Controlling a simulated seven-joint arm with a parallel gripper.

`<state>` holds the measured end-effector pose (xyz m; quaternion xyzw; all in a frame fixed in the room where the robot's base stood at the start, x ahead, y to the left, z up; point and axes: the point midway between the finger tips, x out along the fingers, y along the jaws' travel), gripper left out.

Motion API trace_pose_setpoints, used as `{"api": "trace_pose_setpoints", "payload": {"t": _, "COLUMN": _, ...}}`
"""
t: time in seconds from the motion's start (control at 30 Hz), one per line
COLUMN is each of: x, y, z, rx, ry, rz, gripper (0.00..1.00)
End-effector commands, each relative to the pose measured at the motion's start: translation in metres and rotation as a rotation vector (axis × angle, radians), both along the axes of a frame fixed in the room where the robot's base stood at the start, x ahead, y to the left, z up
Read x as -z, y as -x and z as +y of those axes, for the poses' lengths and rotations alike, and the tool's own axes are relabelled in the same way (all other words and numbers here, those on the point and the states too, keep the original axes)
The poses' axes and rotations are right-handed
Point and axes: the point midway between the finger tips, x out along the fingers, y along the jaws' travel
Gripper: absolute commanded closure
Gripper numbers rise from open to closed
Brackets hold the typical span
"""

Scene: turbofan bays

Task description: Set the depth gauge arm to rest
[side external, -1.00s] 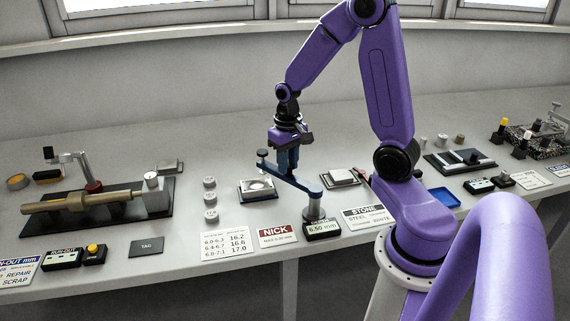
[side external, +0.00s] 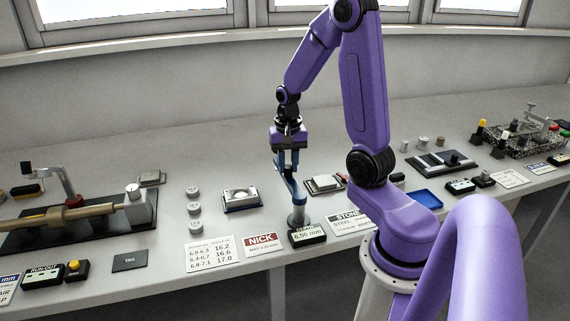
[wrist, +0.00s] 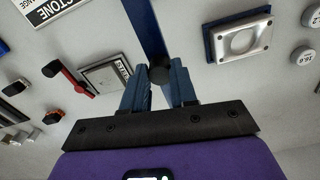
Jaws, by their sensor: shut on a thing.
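The depth gauge has a blue swinging arm (side external: 291,186) on a round grey post (side external: 297,215), behind a readout (side external: 307,235) showing 6.50 mm. The arm points back from the post, clear of the silver dished block (side external: 240,198) on its left. My gripper (side external: 287,167) is over the arm's far end. In the wrist view the blue arm (wrist: 146,28) runs up from a black knob (wrist: 160,75), and my gripper's blue fingers (wrist: 161,82) are on both sides of that knob. The arm's exact tip is hidden by the fingers in the side view.
Several round weights (side external: 194,208) stand left of the dished block. A blue tray (side external: 415,197) is farther right. Bench behind the gripper is clear.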

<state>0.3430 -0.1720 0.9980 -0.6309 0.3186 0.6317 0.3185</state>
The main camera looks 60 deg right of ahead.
Motion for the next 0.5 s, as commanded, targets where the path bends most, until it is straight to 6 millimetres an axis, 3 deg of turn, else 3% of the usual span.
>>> {"api": "trace_pose_setpoints", "payload": {"t": 0.43, "x": -0.0012, "y": -0.0005, "z": -0.0011, "rx": 0.009, "ry": 0.002, "rz": -0.004, "gripper": 1.0}}
{"api": "trace_pose_setpoints", "payload": {"t": 0.47, "x": -0.0012, "y": -0.0005, "z": -0.0011, "rx": 0.009, "ry": 0.002, "rz": -0.004, "gripper": 0.63}}
{"api": "trace_pose_setpoints", "payload": {"t": 0.5, "x": -0.0012, "y": -0.0004, "z": -0.0011, "rx": 0.009, "ry": 0.002, "rz": -0.004, "gripper": 0.5}}
